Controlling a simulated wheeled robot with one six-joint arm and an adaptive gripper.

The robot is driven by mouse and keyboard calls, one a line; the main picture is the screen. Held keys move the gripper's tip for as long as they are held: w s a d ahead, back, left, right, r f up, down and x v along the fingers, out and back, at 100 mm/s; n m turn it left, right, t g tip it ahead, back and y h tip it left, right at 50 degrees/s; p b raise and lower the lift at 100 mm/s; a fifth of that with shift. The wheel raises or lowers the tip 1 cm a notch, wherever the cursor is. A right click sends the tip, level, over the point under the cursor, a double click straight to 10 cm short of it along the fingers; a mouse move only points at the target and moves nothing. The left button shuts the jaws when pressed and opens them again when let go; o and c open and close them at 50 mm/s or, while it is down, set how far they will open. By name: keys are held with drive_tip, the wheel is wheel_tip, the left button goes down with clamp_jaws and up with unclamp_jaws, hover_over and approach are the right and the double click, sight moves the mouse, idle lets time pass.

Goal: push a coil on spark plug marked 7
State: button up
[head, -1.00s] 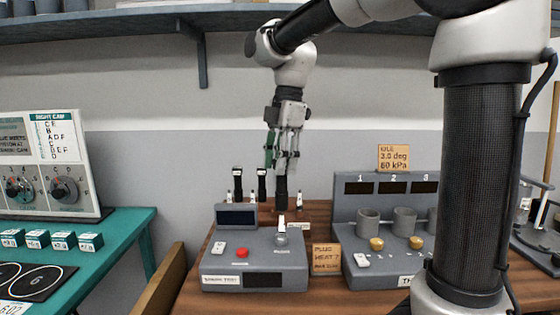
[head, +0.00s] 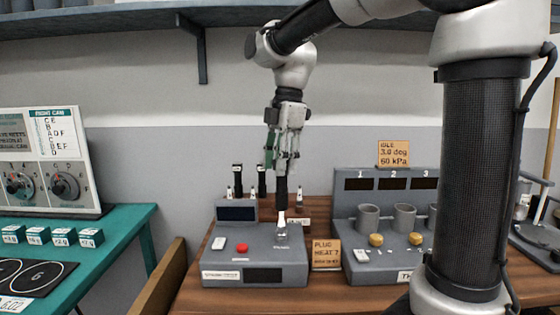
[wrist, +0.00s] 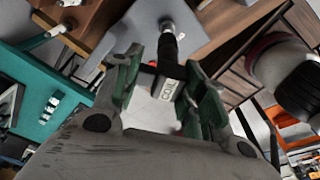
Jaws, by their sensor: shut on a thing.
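My gripper (head: 286,158) is shut on a black coil (head: 281,192) that hangs roughly upright below the fingers. In the wrist view the coil (wrist: 168,60) is between the green finger pads, and its white label reads COIL. A pale spark plug (head: 281,226) stands upright on the right side of the grey tester box (head: 262,254), directly under the coil's lower end. The coil's end is at or just above the plug's top; I cannot tell whether they touch. No number is readable on this plug.
Two more black coils (head: 238,179) and several small plugs stand behind the tester. A card (head: 326,254) reading PLUG HEAT 7 stands to its right, beside a grey unit with cups (head: 367,217). A red button (head: 242,248) is on the tester's left.

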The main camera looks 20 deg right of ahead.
drive_tip(key=shift+f, duration=0.15)
drive_tip(key=shift+f, duration=1.8)
idle(0.6)
drive_tip(key=o, duration=1.2)
drive_tip(key=shift+c, duration=0.2)
drive_tip(key=shift+r, duration=3.8)
